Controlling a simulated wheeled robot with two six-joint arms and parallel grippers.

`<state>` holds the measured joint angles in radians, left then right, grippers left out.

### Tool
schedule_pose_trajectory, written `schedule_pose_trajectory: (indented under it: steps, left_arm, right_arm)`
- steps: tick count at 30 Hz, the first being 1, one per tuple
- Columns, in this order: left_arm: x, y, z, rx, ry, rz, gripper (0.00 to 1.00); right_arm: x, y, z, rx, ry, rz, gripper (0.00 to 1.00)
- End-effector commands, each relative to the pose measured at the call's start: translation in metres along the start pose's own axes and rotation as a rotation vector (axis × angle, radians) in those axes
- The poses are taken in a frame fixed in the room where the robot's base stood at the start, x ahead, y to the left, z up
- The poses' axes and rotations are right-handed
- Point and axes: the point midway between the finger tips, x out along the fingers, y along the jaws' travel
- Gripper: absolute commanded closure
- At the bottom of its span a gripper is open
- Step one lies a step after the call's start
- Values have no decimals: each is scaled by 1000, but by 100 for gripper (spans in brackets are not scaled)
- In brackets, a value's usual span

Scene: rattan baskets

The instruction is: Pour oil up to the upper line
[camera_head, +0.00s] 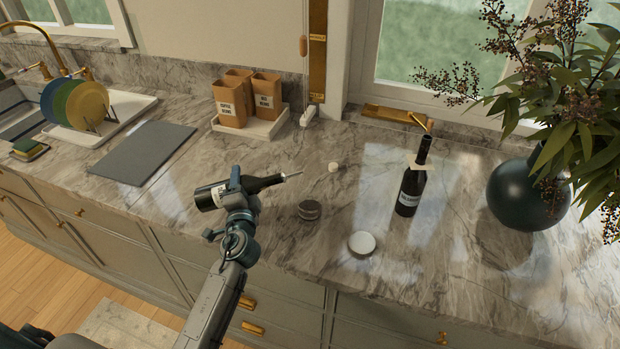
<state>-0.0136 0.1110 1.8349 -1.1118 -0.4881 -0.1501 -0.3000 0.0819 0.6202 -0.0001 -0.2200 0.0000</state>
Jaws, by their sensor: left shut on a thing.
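My left gripper (236,184) is shut around the middle of a dark bottle (263,184) with a white label. It holds the bottle above the counter, lying nearly on its side, with its thin spout pointing right and slightly up. A round white-topped dish or jar (361,244) is nearer the counter's front edge. No oil stream and no upper line can be made out. My right gripper is not in view.
A second dark bottle (408,193) stands upright with a pale collar at its neck. A dark vase (520,198) with a plant is at right, brown canisters (232,104) at the back, a grey board (144,153) at left.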

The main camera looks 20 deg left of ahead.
Motion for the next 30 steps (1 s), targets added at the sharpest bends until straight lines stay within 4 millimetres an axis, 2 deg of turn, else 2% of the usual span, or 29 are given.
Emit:
schedule_pose_trajectory:
  steps: [30]
  left_arm:
    - [1,-14,-7,79,6,-4,87]
  right_arm:
    - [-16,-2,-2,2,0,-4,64]
